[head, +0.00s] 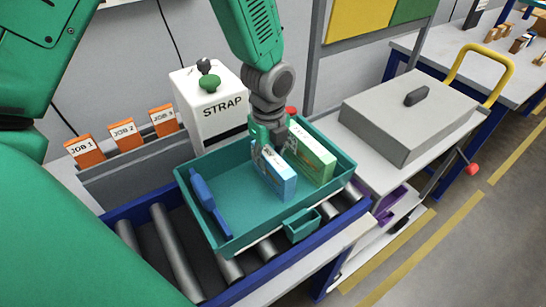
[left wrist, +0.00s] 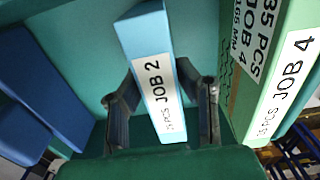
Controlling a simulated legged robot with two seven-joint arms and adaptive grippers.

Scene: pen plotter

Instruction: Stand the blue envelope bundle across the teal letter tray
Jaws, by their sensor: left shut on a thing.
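The blue envelope bundle (head: 277,177) is light blue and upright on its narrow edge inside the teal letter tray (head: 215,243), right of the tray's middle. I cannot tell whether its lower edge touches the tray floor. My left gripper (head: 268,140) comes down from above and is shut on the bundle. In the left wrist view, the bundle (left wrist: 145,35) carries a "JOB 2" label and sits between the two fingers of the gripper (left wrist: 163,100). A green bundle (head: 312,157), labelled "JOB 4" in the left wrist view (left wrist: 290,75), stands close to its right. My right gripper is not in view.
A dark blue object (head: 206,199) lies along the tray's left side. The tray rests on a roller conveyor (head: 175,250). Behind stand a white "STRAP" box (head: 215,115) and orange job cards (head: 123,134). A grey box (head: 410,115) is at right. The tray floor's left-middle is clear.

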